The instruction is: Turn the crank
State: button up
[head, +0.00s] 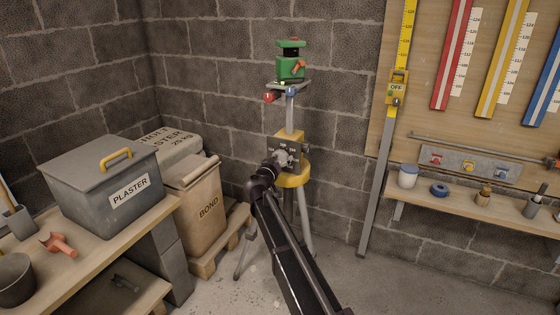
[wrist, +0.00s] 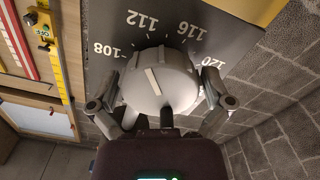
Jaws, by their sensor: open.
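A round grey ribbed knob (wrist: 160,82) with a pale pointer line fills the middle of the wrist view. It sits on a dark dial plate (wrist: 118,42) marked 108, 112, 116 and 120. The pointer lies near the 108 to 112 side. My gripper (wrist: 162,92) is open, with one finger on each side of the knob; I cannot tell whether they touch it. In the head view, my gripper (head: 280,159) is at the yellow unit (head: 291,139) on the tripod (head: 304,210) and partly hides the knob. No separate crank arm is clear.
A green laser device (head: 290,66) tops the tripod, with red and blue knobs below. A plaster bin (head: 105,185) and a bond sack (head: 197,205) stand left. A yellow-topped staff (head: 378,180) leans right, beside a wall shelf (head: 470,208).

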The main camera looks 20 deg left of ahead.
jog(key=s, duration=1.2)
jog(key=shift+a, duration=0.45)
jog(key=shift+w+d, duration=0.1)
jog(key=d+f+m+g+h, duration=0.1)
jog(key=d+f+g+h, duration=0.2)
jog(key=d, duration=0.8)
jog(key=d+f+m+g, duration=0.2)
jog(key=d+f+g, duration=0.15)
jog(key=d, duration=0.75)
jog(key=d+f+m+g+h, duration=0.1)
jog(key=d+f+g+h, duration=0.2)
jog(key=d, duration=0.8)
jog(key=s+d+f+g+y, duration=0.4)
jog(key=s+d+f, duration=0.1)
jog(key=s+d, duration=0.4)
jog(key=s+d+f+g+y, duration=0.3)
jog(key=s+d+f+g, duration=0.1)
jog(key=s+d, duration=0.6)
notch_tip(320, 180, up, 34)
jog(key=p, duration=3.4)
jog(key=shift+a+r+y+p, duration=0.15)
jog(key=shift+r+y+p, duration=0.1)
jog(key=shift+y+p, duration=0.05)
jog(key=shift+g, duration=0.25)
